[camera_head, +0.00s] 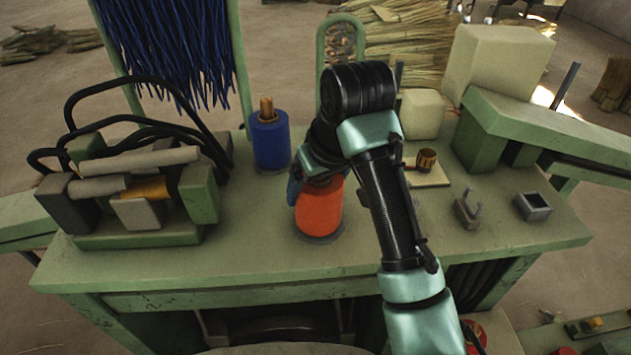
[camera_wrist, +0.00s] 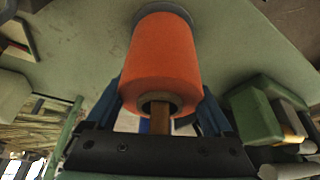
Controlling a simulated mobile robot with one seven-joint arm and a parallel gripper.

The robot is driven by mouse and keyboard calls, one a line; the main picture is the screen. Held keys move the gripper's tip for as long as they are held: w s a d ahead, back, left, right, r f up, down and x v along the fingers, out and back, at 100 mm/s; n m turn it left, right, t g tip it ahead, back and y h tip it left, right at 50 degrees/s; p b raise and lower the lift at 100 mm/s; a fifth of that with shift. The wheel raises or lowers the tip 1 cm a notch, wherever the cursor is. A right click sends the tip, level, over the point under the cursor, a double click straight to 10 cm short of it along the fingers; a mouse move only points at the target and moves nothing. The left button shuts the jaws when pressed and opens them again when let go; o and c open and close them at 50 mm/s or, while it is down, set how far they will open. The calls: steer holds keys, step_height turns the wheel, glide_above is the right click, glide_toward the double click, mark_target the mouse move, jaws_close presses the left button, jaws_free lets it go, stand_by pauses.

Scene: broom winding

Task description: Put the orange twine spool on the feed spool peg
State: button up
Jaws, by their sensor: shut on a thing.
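The orange twine spool (camera_head: 319,212) stands about upright on the green bench, over a grey round base (camera_head: 320,239). My gripper (camera_head: 312,180) is at its upper part, shut on it. In the wrist view the orange spool (camera_wrist: 166,58) sits between my blue fingers, with its hollow end toward the camera and the grey disc (camera_wrist: 145,14) at its far end. A brown wooden piece (camera_wrist: 186,125) shows at the hollow end, like a peg tip; I cannot tell for sure if it runs through the spool. My arm hides the spool's top in the head view.
A blue spool (camera_head: 269,140) with a wooden peg tip stands just behind and left. A black-hosed clamp machine (camera_head: 140,190) fills the bench's left. A brass cup (camera_head: 427,160), a small hook (camera_head: 468,210) and a square holder (camera_head: 533,206) are at right. The front bench is clear.

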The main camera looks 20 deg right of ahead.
steer(key=o, duration=1.4)
steer(key=shift+f, duration=0.15)
